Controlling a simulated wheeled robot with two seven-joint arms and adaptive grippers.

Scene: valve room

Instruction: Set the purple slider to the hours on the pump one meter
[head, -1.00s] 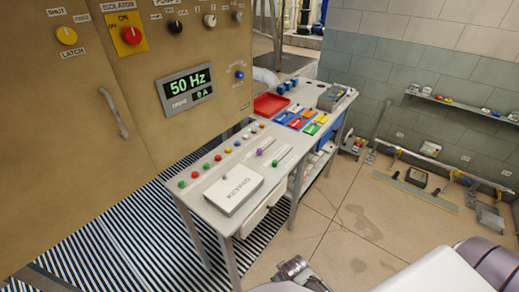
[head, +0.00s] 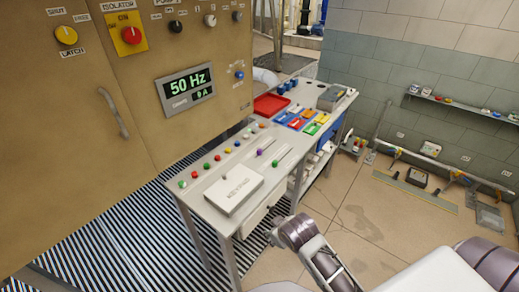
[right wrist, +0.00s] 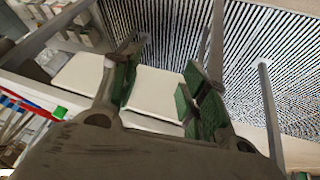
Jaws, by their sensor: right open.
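A second small purple-looking knob (head: 259,152) shows nearby; both are too small for an exact setting. I cannot make out a pump one hours meter; the cabinet display (head: 187,90) reads 50 Hz with a smaller line in A below. My right arm is low in front of the bench, apart from the sliders. In the right wrist view my right gripper (right wrist: 160,82) is open and empty, its green pads apart. My left gripper is not in view.
Several coloured buttons (head: 194,174) line the bench's left side. A red tray (head: 271,105) and coloured bins (head: 311,118) stand towards its far end. The tan cabinet (head: 60,180) rises at the left. Open floor (head: 345,200) lies right of the bench.

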